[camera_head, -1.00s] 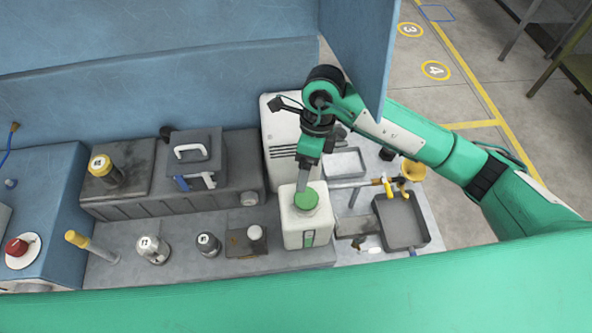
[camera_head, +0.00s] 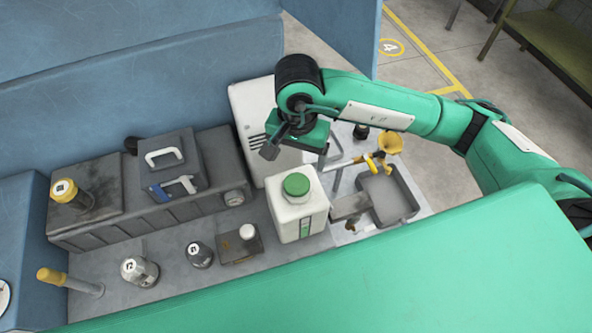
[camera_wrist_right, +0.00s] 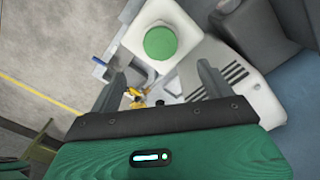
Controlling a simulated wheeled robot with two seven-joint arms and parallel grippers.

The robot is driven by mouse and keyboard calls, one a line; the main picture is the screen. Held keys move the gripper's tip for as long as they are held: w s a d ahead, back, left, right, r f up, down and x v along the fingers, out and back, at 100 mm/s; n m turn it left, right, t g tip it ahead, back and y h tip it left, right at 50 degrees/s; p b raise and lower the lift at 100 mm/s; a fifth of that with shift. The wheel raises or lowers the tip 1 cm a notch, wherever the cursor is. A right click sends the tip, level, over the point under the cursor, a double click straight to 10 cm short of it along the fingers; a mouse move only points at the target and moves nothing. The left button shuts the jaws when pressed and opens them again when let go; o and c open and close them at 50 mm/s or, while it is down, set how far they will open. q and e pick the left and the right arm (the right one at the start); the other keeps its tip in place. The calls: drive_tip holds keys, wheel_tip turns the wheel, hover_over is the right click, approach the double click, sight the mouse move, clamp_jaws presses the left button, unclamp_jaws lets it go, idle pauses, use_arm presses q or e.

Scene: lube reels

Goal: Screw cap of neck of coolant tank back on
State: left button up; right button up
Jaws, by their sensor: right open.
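The coolant tank (camera_head: 299,216) is a white, square-sided container with a green and white label on its front. Its green cap (camera_head: 296,184) sits on the neck at the top; I cannot tell how tight it is. In the right wrist view the cap (camera_wrist_right: 160,43) and tank (camera_wrist_right: 188,14) show beyond the fingertips. My left gripper is in neither view.
A white vented box (camera_head: 250,105) stands behind the tank. A grey tray (camera_head: 388,199) and a yellow funnel (camera_head: 391,143) are to the right. A grey toolbox (camera_head: 172,165) and several small bottles stand left.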

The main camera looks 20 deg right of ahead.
sight(297, 183)
wheel_tip(297, 183, down, 9)
drive_tip(key=p, duration=0.2)
drive_tip(key=shift+p, duration=0.3)
drive_tip(key=shift+f, duration=0.9)
drive_tip(key=c, duration=1.1)
drive_tip(key=shift+f+m, duration=0.1)
drive_tip(key=shift+m, duration=1)
drive_tip(key=shift+m+b, duration=0.4)
drive_tip(key=shift+m, duration=1.1)
